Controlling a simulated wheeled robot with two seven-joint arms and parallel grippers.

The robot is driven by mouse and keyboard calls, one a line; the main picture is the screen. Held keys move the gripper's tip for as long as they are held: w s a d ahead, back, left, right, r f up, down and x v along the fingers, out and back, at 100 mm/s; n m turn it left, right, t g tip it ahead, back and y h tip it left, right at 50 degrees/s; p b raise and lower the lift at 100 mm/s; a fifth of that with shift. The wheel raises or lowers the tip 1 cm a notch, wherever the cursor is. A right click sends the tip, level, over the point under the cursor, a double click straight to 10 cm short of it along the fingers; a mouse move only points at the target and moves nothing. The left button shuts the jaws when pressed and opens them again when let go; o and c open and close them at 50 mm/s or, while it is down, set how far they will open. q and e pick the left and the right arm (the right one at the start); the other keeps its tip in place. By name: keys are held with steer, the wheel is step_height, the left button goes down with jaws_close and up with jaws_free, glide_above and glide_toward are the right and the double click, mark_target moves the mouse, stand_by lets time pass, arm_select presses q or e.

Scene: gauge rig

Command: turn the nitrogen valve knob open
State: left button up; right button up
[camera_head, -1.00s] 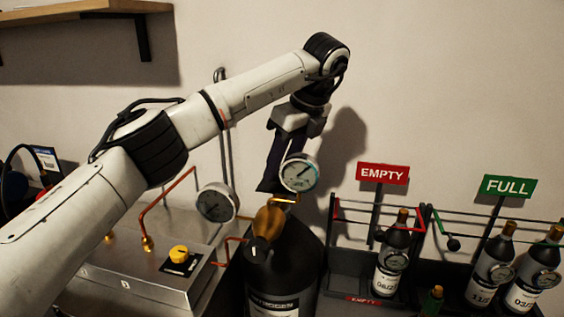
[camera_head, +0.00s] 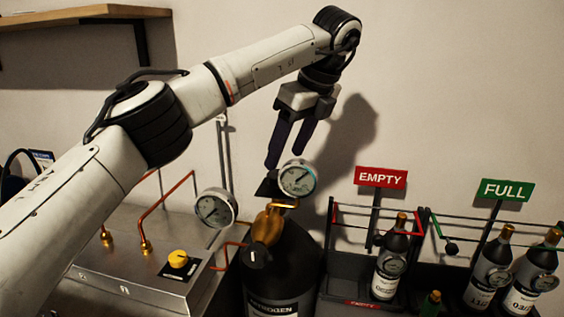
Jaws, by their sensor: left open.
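The black nitrogen cylinder (camera_head: 283,268), with a partly cut-off NITROGEN label, stands at lower centre. Its brass valve body (camera_head: 267,226) is on top, with a small dark round part with a white mark (camera_head: 254,257) at its front. I cannot tell for sure which part is the valve knob. Two round gauges flank the valve: one to the left (camera_head: 214,208) and one above right (camera_head: 298,178). My left gripper (camera_head: 283,158) points down above the valve, open and empty. Its fingertips are partly hidden near the upper gauge and a dark flat piece. My right gripper is not in view.
A steel box (camera_head: 143,261) with a yellow knob (camera_head: 178,257) and copper pipes stands at left. Bottle racks with an EMPTY sign (camera_head: 380,177) and a FULL sign (camera_head: 506,190) are at right. A wall shelf (camera_head: 85,13) is at upper left.

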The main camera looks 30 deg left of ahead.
arm_select(q)
steer(key=v, duration=0.5)
steer(key=shift+p, duration=0.3)
